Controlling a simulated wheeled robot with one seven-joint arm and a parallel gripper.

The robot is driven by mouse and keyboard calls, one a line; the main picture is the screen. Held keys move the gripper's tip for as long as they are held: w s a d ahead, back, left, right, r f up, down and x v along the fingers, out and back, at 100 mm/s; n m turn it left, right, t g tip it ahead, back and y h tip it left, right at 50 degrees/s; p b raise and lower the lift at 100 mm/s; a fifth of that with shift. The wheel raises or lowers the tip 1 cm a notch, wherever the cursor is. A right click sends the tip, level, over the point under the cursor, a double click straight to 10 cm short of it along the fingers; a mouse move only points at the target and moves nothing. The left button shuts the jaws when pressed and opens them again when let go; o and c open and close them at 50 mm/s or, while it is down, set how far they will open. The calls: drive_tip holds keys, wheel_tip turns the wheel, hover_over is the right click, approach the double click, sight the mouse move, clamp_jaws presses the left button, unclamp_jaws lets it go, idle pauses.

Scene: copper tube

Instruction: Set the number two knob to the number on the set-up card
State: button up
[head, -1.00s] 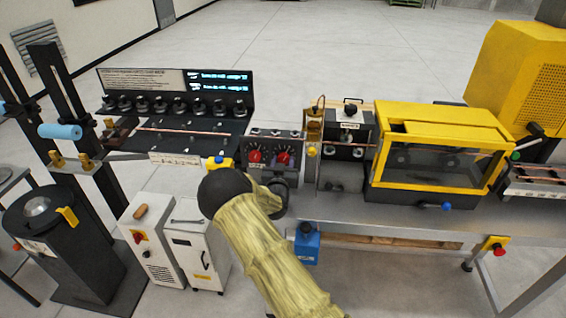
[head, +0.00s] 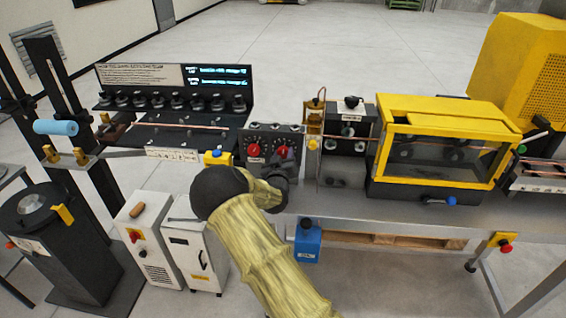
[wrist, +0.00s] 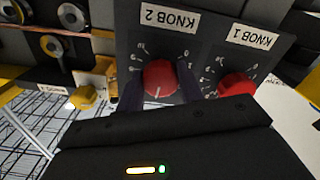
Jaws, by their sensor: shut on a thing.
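The control box (head: 270,132) stands on the bench with two red knobs. In the wrist view, which shows the labels upside down, the number two knob (wrist: 160,78) is on the left under the label KNOB 2 (wrist: 168,20). Its white pointer line points toward the bottom of that picture; the dial numbers are too small to read surely. My gripper (wrist: 160,84) is shut on this knob, one dark finger on each side. The number one knob (wrist: 237,84) is free; it shows in the head view too (head: 254,150). I cannot pick out the set-up card with readable writing.
A rack with black rollers (head: 170,100) and a lit display (head: 220,77) is left of the box. A yellow windowed machine (head: 440,140) stands to the right. Small texts are unreadable.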

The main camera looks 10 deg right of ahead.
drive_tip(key=n+b, duration=0.3)
drive_tip(key=shift+f+n, duration=0.15)
drive_tip(key=shift+n, duration=0.15)
drive_tip(key=shift+n+b, duration=0.85)
drive_tip(key=shift+n, duration=0.65)
drive_tip(key=shift+r, duration=0.2)
drive_tip(key=o, duration=1)
